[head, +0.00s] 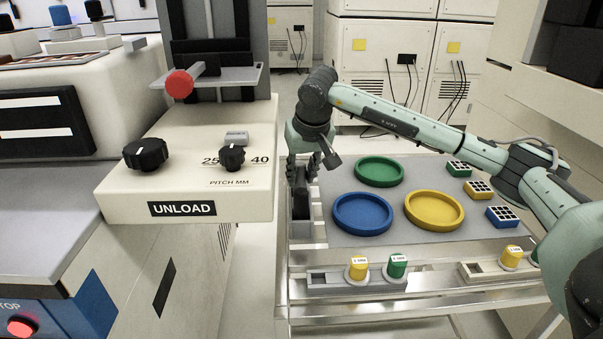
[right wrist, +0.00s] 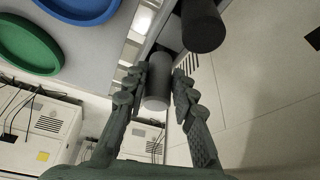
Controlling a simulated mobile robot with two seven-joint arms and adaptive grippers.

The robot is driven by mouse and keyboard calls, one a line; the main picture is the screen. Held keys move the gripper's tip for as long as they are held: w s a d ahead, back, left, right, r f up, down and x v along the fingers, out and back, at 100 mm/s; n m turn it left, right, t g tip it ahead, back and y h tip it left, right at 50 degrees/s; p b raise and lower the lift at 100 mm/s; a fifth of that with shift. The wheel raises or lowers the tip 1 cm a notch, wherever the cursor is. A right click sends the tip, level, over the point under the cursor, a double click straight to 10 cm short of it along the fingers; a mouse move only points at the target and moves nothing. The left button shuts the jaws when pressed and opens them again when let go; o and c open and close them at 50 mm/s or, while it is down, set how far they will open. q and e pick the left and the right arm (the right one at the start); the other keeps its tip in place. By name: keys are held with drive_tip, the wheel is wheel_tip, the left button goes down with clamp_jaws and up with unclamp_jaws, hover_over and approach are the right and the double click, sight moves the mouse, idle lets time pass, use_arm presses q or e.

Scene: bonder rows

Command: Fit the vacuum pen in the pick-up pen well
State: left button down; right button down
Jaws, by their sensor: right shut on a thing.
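My right gripper (head: 304,172) is over the left edge of the steel table. It is shut on a grey cylinder, which looks like the vacuum pen; the pen (right wrist: 158,82) shows between the two fingers in the right wrist view (right wrist: 157,92). In the head view the fingers largely hide it. A dark upright piece (head: 302,205) stands just below the gripper, on a grey block (head: 302,232) at the table's left edge. A black cylinder (right wrist: 203,28) is beside the pen in the right wrist view. I cannot tell which part is the pick-up pen well. My left gripper is not in view.
Green (head: 380,171), blue (head: 363,213) and yellow (head: 434,210) round trays lie on the grey mat. Yellow (head: 357,268) and green (head: 397,265) capped pieces stand in a front rack. The UNLOAD machine (head: 190,180) stands left of the gripper, across a narrow gap.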

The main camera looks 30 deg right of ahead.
drive_tip(key=shift+f, duration=0.25)
idle(0.4)
drive_tip(key=shift+f+b, duration=0.7)
drive_tip(key=shift+f, duration=0.05)
drive_tip(key=shift+f, duration=0.1)
drive_tip(key=c, duration=1.2)
unclamp_jaws()
drive_tip(key=shift+o, duration=0.2)
drive_tip(key=v, duration=1.2)
